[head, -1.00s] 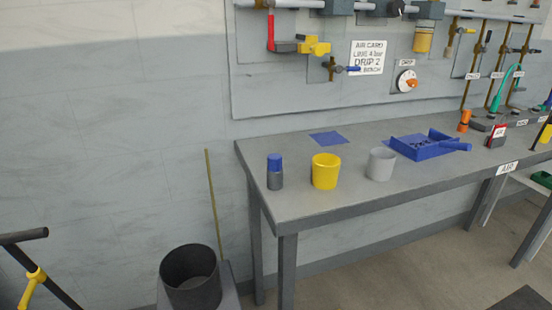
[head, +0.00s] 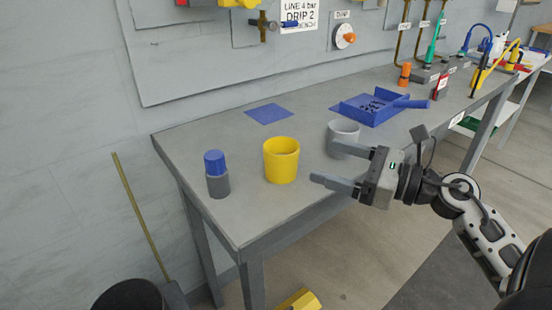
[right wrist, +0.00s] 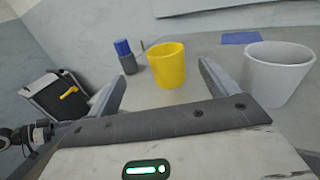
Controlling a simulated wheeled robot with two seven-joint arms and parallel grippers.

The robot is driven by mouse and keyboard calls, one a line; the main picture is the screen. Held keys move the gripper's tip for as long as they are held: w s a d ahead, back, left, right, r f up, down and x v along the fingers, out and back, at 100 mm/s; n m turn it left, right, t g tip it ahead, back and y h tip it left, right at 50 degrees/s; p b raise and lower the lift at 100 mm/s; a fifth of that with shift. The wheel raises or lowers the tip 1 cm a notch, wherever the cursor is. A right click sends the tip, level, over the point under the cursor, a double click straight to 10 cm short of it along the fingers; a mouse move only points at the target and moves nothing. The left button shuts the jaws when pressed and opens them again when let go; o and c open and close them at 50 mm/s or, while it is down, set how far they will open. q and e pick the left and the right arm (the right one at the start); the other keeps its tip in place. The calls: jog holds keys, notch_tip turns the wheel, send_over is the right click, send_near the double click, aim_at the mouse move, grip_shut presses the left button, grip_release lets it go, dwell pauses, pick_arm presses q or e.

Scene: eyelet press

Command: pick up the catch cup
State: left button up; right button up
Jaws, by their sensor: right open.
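Two cups stand upright on the grey bench, and no label shows which one is the catch cup. The yellow cup (head: 281,161) is near the bench's front edge; it also shows in the right wrist view (right wrist: 167,66). The grey cup (head: 343,131) stands to its right, partly behind my upper finger in the head view; it is at the right of the right wrist view (right wrist: 276,75). My right gripper (head: 325,163) is open and empty, its fingers pointing left towards the yellow cup. The yellow cup shows beyond and between the fingertips in the wrist view, apart from them. My left gripper is not seen.
A blue-capped grey bottle (head: 216,175) stands left of the yellow cup. A flat blue sheet (head: 269,114) lies behind. A blue tray (head: 372,108) holds small dark parts. A dark bin (head: 130,296) is below the bench at left. Bare bench lies around the cups.

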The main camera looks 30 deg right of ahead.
jog(key=p, duration=0.2)
send_near(268, 142)
jog(key=shift+w+a+r, duration=0.25)
jog(key=shift+w+a, duration=0.15)
jog(key=shift+a, duration=0.1)
jog(key=shift+w+a+r, duration=0.25)
jog(key=shift+w+a, duration=0.15)
jog(key=shift+a, duration=0.15)
jog(key=x, duration=0.3)
jog(key=d+p+x, duration=0.1)
jog(key=x, duration=0.1)
jog(key=shift+w+a+f, duration=0.15)
jog(key=shift+w+f, duration=0.25)
jog(key=shift+w, duration=0.05)
jog(key=shift+w+a+f, duration=0.15)
jog(key=shift+w+a, duration=0.15)
jog(key=shift+w, duration=0.1)
jog(key=c, duration=0.9)
